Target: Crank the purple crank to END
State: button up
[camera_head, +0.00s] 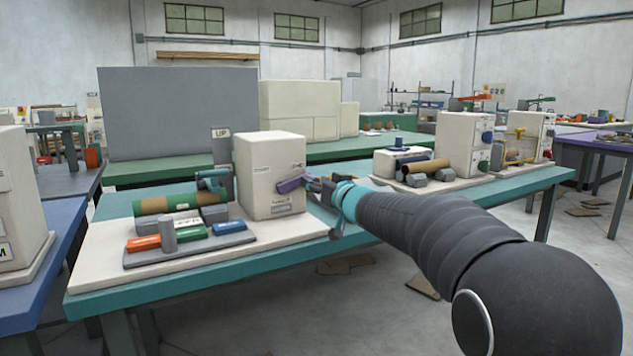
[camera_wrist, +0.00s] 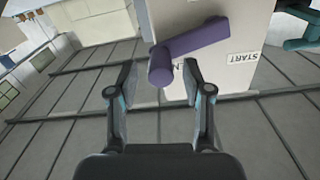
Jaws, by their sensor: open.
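The purple crank (camera_head: 290,185) is on the right-hand face of a white box (camera_head: 262,160) on the teal table. In the wrist view the crank (camera_wrist: 195,42) is an arm with a round knob at its near end. My gripper (camera_head: 316,186) is open in front of that face. In the wrist view the knob appears between the spread fingertips of my gripper (camera_wrist: 159,76); I cannot tell whether they touch it. A START label (camera_wrist: 243,57) shows beside the crank, turned over in this view. Another label is partly hidden behind the knob.
A green roll (camera_head: 150,206) lies left of the box, behind a grey tray (camera_head: 190,250) with orange, green and blue pieces. Other white machines (camera_head: 463,145) stand on the table's right part. My arm covers some of the table front.

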jog(key=shift+x, duration=1.15)
grip_shut()
jog(key=shift+s, duration=0.1)
